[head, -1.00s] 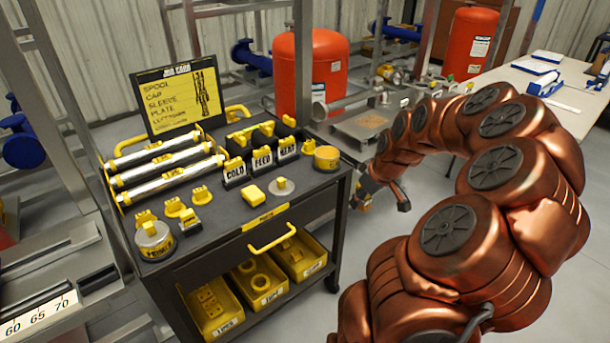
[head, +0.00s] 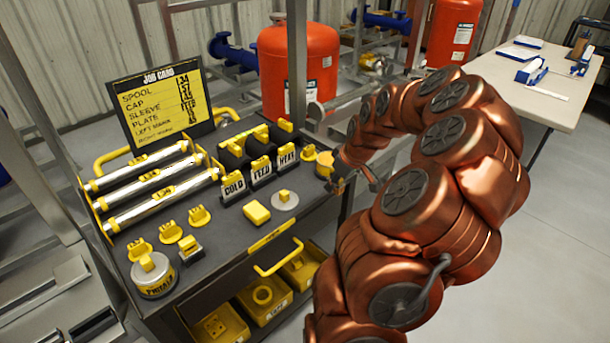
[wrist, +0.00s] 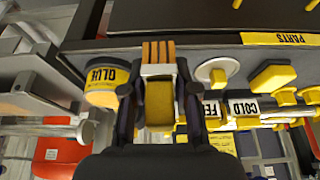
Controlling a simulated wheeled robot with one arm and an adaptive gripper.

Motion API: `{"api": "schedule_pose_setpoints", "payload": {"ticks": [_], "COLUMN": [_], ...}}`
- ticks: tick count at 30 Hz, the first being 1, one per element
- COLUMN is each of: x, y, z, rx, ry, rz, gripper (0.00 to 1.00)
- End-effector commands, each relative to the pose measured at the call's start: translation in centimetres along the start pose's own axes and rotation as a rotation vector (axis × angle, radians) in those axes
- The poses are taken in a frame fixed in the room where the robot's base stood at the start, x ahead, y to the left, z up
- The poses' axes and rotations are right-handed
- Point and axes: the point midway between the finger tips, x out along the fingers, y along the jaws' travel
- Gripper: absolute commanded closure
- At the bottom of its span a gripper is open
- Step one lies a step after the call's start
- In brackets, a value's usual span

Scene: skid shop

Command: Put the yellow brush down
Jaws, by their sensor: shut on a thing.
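My gripper (wrist: 160,110) is shut on the yellow brush (wrist: 158,102) in the wrist view. The brush has a yellow handle, a pale metal band and tan bristles, which point up in that picture. In the head view my gripper (head: 354,186) is at the right edge of the dark cart top (head: 235,230), close to the glue can. The brush is small and mostly hidden there. The yellow glue can (head: 325,164) stands at the cart's right corner; in the wrist view the can (wrist: 101,88) is just left of the brush.
COLD, FEED and HEAT blocks (head: 261,170), a yellow block (head: 256,212) and a grey disc with a yellow knob (head: 285,200) stand on the cart. Silver rollers (head: 155,185) and a job card (head: 165,105) are further left. Bare cart top shows near the front edge.

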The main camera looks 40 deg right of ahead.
Motion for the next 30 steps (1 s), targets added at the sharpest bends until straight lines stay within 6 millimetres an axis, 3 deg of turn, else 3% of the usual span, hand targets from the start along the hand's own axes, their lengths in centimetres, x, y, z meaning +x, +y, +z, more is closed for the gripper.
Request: {"api": "schedule_pose_setpoints", "payload": {"ticks": [9,15,21,30], "x": [2.9,4.4,5.0,7.6], "y": [-0.5,-0.7,-0.8,-0.8], "z": [-6.0,-8.7,-9.5,-8.3], "rx": [-0.002,-0.002,-0.001,0.001], "ry": [-0.002,-0.001,0.001,-0.003], "rz": [0.000,0.002,0.001,-0.001], "gripper": [1.00,1.00,1.00,1.00]}}
